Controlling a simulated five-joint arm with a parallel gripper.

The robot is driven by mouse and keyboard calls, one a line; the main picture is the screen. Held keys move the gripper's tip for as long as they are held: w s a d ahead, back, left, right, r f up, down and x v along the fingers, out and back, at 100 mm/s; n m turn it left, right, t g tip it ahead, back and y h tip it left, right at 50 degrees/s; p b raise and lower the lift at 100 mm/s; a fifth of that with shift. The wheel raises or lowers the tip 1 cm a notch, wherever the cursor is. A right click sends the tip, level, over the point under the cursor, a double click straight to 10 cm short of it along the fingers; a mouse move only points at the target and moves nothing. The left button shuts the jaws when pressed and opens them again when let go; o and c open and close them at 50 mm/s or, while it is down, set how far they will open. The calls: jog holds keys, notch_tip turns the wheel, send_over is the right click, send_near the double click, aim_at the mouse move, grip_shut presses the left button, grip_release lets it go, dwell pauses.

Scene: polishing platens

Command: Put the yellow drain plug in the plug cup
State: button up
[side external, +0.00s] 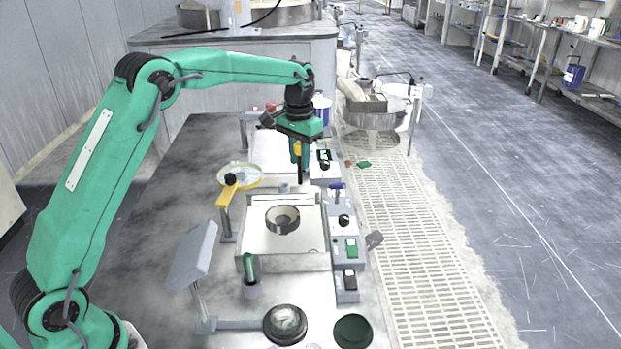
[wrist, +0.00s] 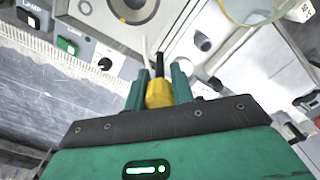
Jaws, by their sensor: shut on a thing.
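My gripper (side external: 300,162) is shut on the yellow drain plug (side external: 297,149), which hangs upright with a dark stem pointing down. The wrist view shows the plug's yellow body (wrist: 159,94) between the two green fingers (wrist: 158,84), its black stem reaching past the fingertips. A small grey cup (side external: 284,187), which looks like the plug cup, stands behind the square tray, below and slightly left of the plug in the side view. Its dark opening shows in the wrist view (wrist: 202,41), right of the stem tip. The plug appears apart from the cup.
The square tray (side external: 257,249) holds a metal ring (side external: 283,219). A yellow-rimmed magnifier (side external: 240,174) stands left of the cup. Control boxes (side external: 345,223) with knobs line the right side. A tilted grey panel (side external: 194,255) and two round discs are at the front.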

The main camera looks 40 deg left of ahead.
jog(key=shift+w+a+f, duration=0.5)
jog(key=shift+a+f, duration=1.1)
jog(key=shift+f, duration=0.1)
jog(key=shift+w+a+f, duration=0.55)
jog(key=shift+a+f, duration=1.05)
jog(key=shift+f, duration=0.05)
jog(key=shift+w+a+f, duration=0.5)
jog(key=shift+a+f, duration=1.1)
jog(key=shift+f, duration=0.1)
jog(key=shift+f, duration=0.15)
jog(key=o, duration=1)
notch_tip(320, 180, up, 12)
jog(key=shift+r, duration=0.2)
